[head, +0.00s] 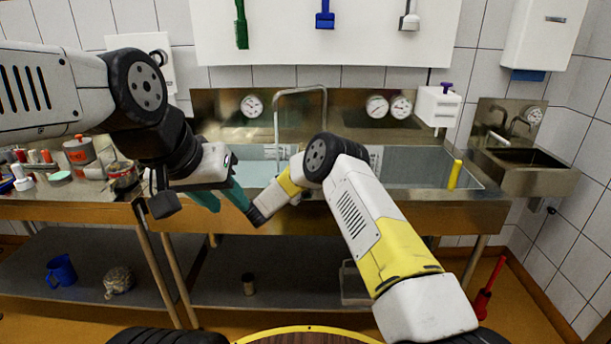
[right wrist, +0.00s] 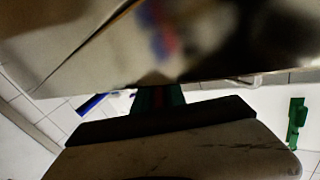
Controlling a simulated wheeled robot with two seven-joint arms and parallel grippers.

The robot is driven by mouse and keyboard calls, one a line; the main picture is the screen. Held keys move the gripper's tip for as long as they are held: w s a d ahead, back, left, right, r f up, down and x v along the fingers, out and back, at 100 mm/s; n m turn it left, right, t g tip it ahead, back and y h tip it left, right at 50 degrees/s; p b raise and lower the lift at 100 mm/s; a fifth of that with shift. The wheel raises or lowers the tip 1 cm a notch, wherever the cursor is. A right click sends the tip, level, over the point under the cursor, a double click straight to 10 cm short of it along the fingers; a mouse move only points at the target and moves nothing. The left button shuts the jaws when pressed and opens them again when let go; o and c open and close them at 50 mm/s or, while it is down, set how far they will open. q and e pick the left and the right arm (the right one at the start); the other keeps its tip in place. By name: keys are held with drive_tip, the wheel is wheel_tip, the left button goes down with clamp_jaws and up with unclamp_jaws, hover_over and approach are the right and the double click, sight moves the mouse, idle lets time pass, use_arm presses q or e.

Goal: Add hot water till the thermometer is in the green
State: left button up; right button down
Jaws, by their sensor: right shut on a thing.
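Round dial gauges sit on the steel splashback: one (head: 252,106) left of the tap, and a pair (head: 377,106) to its right. Their needles and any green band are too small to read. Pale bluish water (head: 257,173) shows in the left basin, behind my arms. A bent steel tap (head: 302,91) stands over it. My left gripper (head: 221,197), with teal fingers apart, hangs at the bench's front edge, empty. In the right wrist view my right gripper (right wrist: 158,98) is shut on a shiny metal thing (right wrist: 80,65), blurred and close.
The right basin (head: 415,172) has a yellow upright piece (head: 455,175) at its edge. A small hand sink (head: 530,160) hangs right. Tins and bottles crowd the left bench (head: 60,208). A blue jug (head: 61,270) stands on the lower shelf.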

drive_tip(key=shift+a+f, duration=0.1)
idle(0.3)
drive_tip(key=c, duration=1.4)
unclamp_jaws()
drive_tip(key=shift+o, duration=0.2)
drive_tip(key=v, duration=0.8)
drive_tip(key=shift+w, duration=0.1)
